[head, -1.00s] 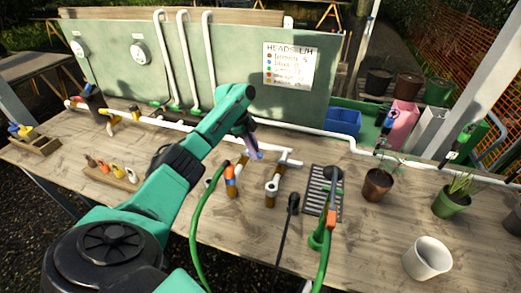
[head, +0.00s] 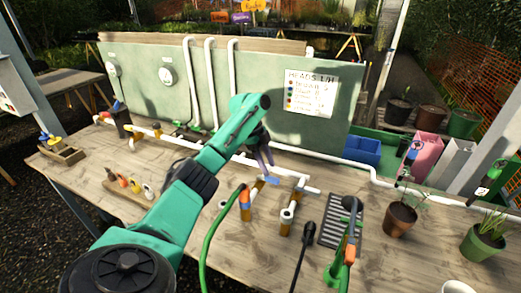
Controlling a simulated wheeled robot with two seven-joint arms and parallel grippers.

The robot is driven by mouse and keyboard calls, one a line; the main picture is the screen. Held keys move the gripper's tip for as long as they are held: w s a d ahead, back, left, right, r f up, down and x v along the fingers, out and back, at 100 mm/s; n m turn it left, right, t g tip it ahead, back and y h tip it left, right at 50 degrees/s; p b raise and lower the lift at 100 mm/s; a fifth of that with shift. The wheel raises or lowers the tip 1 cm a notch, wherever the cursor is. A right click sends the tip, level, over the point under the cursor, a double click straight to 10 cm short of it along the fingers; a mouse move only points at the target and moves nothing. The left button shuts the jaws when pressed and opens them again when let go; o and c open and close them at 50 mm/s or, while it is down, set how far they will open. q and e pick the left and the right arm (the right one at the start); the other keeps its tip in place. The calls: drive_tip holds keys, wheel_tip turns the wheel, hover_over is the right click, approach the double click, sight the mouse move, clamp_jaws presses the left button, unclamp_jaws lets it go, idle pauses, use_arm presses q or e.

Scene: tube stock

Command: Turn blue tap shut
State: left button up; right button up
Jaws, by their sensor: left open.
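In the head view, a small blue tap lever (head: 272,179) sits on a short branch of the white pipe, near the middle of the bench. My left gripper (head: 267,160) is open and points down, just above and behind this lever. I cannot tell whether its fingers touch the lever. The tap's body is partly hidden. My right gripper is not in view.
A dark grate (head: 338,221), hose head and plant pots (head: 400,218) lie further right. A green panel (head: 330,131) rises behind.

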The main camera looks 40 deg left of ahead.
use_arm(q)
drive_tip(key=v, duration=1)
drive_tip(key=shift+b, duration=0.35)
